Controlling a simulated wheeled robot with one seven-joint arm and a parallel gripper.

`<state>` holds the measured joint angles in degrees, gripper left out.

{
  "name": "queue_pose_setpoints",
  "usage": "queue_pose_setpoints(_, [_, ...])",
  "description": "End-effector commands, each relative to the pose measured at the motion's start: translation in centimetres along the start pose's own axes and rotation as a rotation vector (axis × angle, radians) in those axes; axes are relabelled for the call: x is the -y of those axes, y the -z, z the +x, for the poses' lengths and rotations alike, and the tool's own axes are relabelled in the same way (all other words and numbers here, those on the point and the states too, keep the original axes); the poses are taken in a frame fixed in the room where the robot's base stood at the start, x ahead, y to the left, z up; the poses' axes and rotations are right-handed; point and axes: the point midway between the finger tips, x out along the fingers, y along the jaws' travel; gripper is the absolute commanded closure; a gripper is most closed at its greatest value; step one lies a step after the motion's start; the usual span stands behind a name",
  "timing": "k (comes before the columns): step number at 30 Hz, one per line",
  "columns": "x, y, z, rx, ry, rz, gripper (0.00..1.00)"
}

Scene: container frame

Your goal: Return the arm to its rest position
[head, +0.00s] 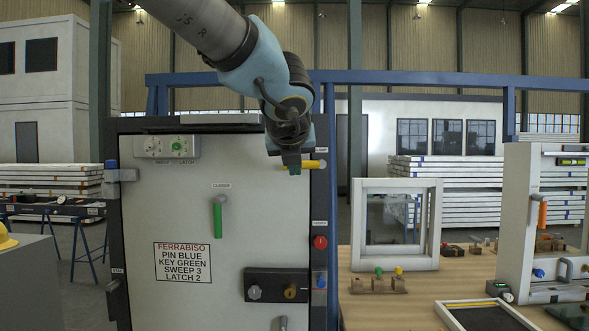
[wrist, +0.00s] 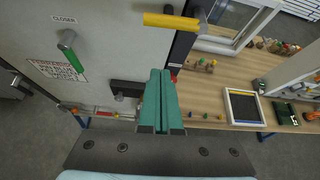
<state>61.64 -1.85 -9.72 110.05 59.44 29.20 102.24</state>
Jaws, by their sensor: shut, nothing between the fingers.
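My gripper (head: 294,168) hangs at the end of my raised arm, in front of the upper right part of a pale door panel (head: 160,220). In the wrist view its two green fingers (wrist: 160,76) are pressed together with nothing between them. A yellow handle (head: 315,164) lies just beside the fingertips in the head view. In the wrist view the yellow handle (wrist: 172,20) shows beyond the fingertips, apart from them.
A wooden table (head: 460,273) at right holds a white frame (head: 394,265), small blocks and a black tray (head: 487,318). A blue beam (head: 430,77) crosses behind.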

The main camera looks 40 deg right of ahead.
Motion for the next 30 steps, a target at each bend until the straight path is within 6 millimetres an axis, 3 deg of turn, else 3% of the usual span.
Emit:
queue_pose_setpoints(10, [-0.2,0.1,0.1,-0.003,-0.004,-0.009,1.0])
queue_pose_setpoints(14, [-3.1,1.4,1.3,-0.041,-0.052,-0.131,1.0])
queue_pose_setpoints(17, [-7.9,3.8,2.9,-0.097,-0.139,-0.358,1.0])
queue_pose_setpoints(22, [-18.6,10.2,4.3,-0.167,-0.373,-0.925,1.0])
queue_pose_setpoints(26, [-26.1,16.1,3.6,-0.154,-0.588,-1.41,1.0])
queue_pose_setpoints(30, [-33.1,23.2,1.0,-0.044,-0.859,-1.979,1.0])
